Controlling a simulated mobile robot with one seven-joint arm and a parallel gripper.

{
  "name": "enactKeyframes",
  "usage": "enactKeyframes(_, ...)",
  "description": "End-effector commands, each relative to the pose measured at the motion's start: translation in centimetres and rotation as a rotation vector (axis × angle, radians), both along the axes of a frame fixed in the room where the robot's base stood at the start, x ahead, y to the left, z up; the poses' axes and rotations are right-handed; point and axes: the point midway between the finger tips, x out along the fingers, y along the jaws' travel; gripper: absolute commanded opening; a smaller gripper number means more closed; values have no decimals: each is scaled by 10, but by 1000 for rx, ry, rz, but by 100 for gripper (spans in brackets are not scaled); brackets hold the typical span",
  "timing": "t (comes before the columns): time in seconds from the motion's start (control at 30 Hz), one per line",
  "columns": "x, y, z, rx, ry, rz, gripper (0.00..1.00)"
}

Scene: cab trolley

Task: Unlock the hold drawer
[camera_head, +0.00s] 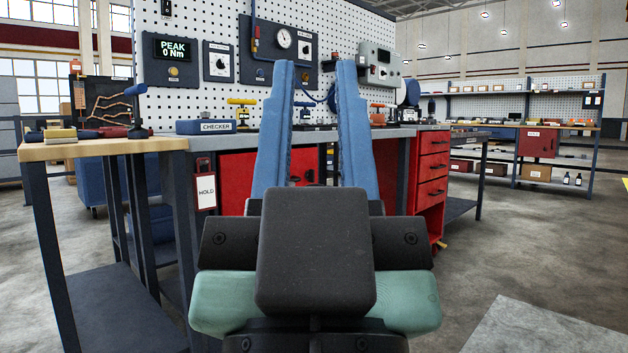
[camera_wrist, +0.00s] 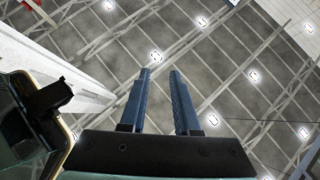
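My gripper (camera_head: 316,66) points up in front of the workbench, its two blue fingers apart with nothing between them. The fingers also show in the wrist view (camera_wrist: 160,72), against the ceiling. A red tag with a white label reading HOLD (camera_head: 206,190) hangs at the left front of the bench, left of my gripper. A red panel (camera_head: 236,176) lies under the bench top, partly hidden behind my left finger. A red cabinet with several drawers (camera_head: 432,168) stands at the right. I cannot tell which drawer is the hold drawer, and no key is clearly visible.
A wooden-topped side table (camera_head: 100,148) with tools stands at the left. A blue box marked CHECKER (camera_head: 205,127) sits on the bench. Open floor (camera_head: 500,250) lies at the right.

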Motion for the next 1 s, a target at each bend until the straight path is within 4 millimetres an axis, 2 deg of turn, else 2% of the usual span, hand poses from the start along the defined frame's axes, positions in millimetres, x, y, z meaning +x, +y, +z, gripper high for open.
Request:
enactKeyframes(0.03, 0, 0, 5, 0, 0, 0, 19)
enactKeyframes(0.13, 0, 0, 18, 0, 0, 0, 1)
enactKeyframes(0.17, 0, 0, 23, 0, 0, 0, 0)
enactKeyframes(0.37, 0, 0, 77, 0, 0, 0, 0)
enactKeyframes(1.0, 0, 0, 291, 0, 0, 1, 0)
